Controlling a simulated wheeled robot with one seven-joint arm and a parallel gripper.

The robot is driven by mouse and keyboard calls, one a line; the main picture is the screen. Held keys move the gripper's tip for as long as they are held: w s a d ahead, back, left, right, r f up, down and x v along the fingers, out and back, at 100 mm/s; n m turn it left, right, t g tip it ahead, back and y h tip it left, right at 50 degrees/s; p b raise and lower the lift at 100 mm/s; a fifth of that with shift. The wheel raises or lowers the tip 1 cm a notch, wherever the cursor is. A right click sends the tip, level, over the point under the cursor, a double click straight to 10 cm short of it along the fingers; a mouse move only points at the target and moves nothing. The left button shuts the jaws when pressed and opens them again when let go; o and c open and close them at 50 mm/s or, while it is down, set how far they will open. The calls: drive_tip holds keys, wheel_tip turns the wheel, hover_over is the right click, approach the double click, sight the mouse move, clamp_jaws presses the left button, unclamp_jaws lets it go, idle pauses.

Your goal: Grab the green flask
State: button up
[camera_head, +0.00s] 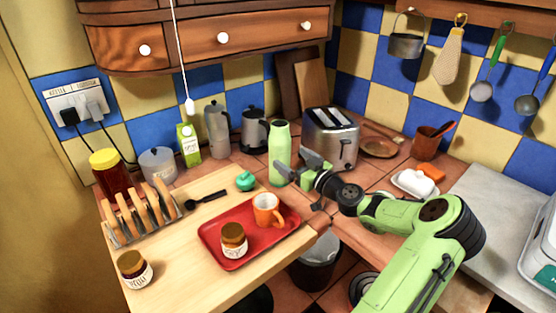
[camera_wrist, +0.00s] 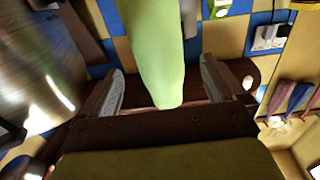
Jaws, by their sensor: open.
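The green flask (camera_head: 279,152) stands upright at the back of the counter, left of the toaster, with a lighter green cap. My gripper (camera_head: 293,166) is at the flask's right side, with its fingers spread at about the flask's lower half. One finger overlaps the flask's lower right edge in the head view. In the wrist view the flask (camera_wrist: 156,50) appears between the two open fingers of my gripper (camera_wrist: 165,85), with a gap on each side. It is not gripped.
The toaster (camera_head: 330,136) stands close behind my gripper. A red tray (camera_head: 217,249) with an orange mug (camera_head: 266,209) and a jar (camera_head: 233,239) lies in front. A small teal pot (camera_head: 245,181) sits left of the flask. A metal kettle (camera_head: 254,131) stands behind.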

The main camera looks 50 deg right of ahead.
sight(276, 148)
drive_tip(key=w, duration=0.3)
drive_tip(key=w+d, duration=0.1)
drive_tip(key=w, duration=0.4)
drive_tip(key=shift+w+d+f+b, duration=0.15)
drive_tip(key=shift+w+f+b, duration=0.1)
drive_tip(key=shift+w+b, duration=0.1)
drive_tip(key=shift+s, duration=0.1)
drive_tip(key=shift+c, duration=0.2)
drive_tip(key=c, duration=1.2)
drive_tip(key=shift+r, duration=0.1)
drive_tip(key=shift+c, duration=1)
